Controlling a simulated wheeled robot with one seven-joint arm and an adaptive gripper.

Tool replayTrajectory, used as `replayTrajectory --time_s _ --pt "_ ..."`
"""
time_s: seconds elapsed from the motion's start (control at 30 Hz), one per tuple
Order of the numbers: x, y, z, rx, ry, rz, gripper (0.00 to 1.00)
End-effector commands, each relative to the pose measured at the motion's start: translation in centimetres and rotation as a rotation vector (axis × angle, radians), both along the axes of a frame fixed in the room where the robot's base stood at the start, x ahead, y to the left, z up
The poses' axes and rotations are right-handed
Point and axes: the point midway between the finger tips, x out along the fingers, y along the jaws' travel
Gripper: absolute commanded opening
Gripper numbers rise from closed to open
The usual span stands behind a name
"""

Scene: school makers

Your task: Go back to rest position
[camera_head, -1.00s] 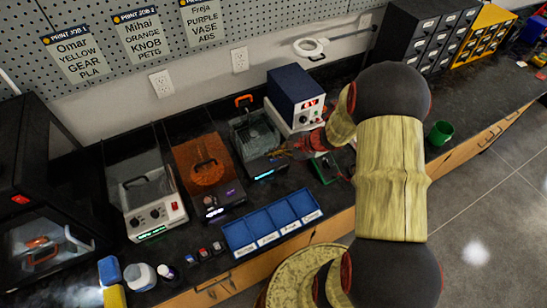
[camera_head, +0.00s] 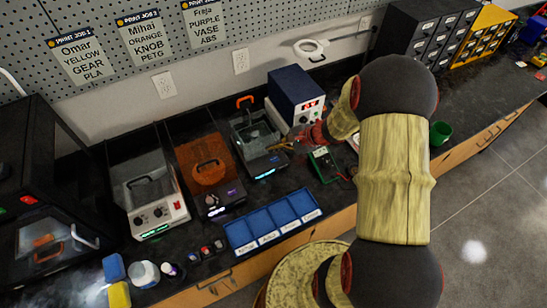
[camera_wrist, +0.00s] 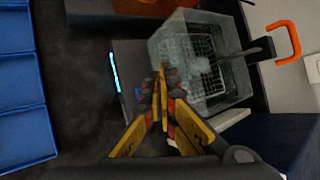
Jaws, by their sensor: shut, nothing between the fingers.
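My gripper (camera_head: 283,146) is at the end of my raised arm, above the counter, in front of the clear-lidded tank with a wire basket (camera_head: 252,138). In the wrist view my gripper (camera_wrist: 162,75) shows yellow and dark fingers closed together with nothing between them. The basket tank (camera_wrist: 200,65) lies just beyond the fingertips in that view. My gripper appears apart from it, though the exact gap is hard to tell.
A blue power supply box (camera_head: 296,92) stands right of the tank. An orange-lidded unit (camera_head: 207,168) and blue bins (camera_head: 273,221) are to the left and front. A green meter (camera_head: 325,165) lies below my wrist. A green cup (camera_head: 440,133) stands right.

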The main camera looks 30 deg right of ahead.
Motion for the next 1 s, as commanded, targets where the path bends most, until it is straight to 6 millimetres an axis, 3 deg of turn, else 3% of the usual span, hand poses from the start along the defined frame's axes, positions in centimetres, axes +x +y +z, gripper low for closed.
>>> replayTrajectory --time_s 0.33,0.53,0.67,0.77,1.0 --pt "-0.3 0.2 -0.1 0.002 0.007 0.014 0.0" --pt "-5.6 2.5 -1.1 -0.036 0.086 0.186 0.0" --pt "-9.5 3.8 2.1 -0.144 0.104 0.394 0.0" --pt "-12.6 4.8 5.6 -0.27 0.101 0.585 0.0" --pt "-19.7 6.0 15.3 -0.711 0.033 1.038 0.0"
